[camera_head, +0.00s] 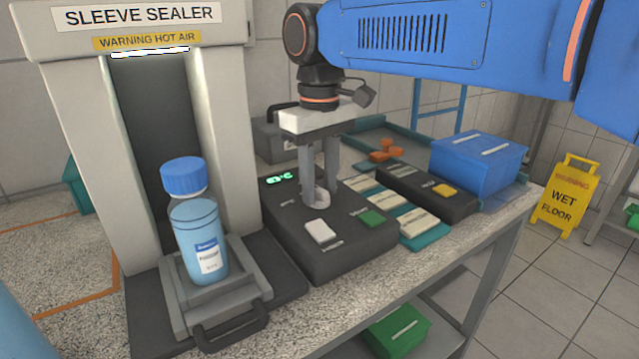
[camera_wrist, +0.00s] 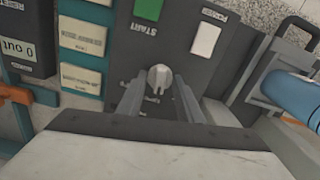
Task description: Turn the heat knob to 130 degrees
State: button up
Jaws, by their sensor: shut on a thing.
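The heat knob (camera_wrist: 159,79) is a small light-grey dial on the dark control box (camera_head: 325,252). In the head view the knob (camera_head: 322,197) shows between the tips of my gripper (camera_head: 321,190), which points straight down over the box. In the wrist view my gripper (camera_wrist: 160,86) has its two fingers on either side of the knob, closed on it. A green display (camera_head: 278,180) is lit at the back left of the box, but its digits are too small to read surely. A white power switch (camera_head: 320,231) and a green start button (camera_head: 371,217) sit in front.
The sleeve sealer (camera_head: 225,110) stands left, with a blue-capped bottle (camera_head: 198,225) on its sliding tray (camera_head: 245,296). Right of the box are labelled cards (camera_head: 404,209), a second dark device (camera_head: 425,187) and a blue bin (camera_head: 478,160).

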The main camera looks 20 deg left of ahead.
aim_at(319, 189)
jog(key=shift+m, duration=0.9)
jog(key=o, duration=1.1)
jog(key=shift+r, duration=0.1)
notch_tip(319, 189, up, 17)
jog(key=shift+r, duration=0.15)
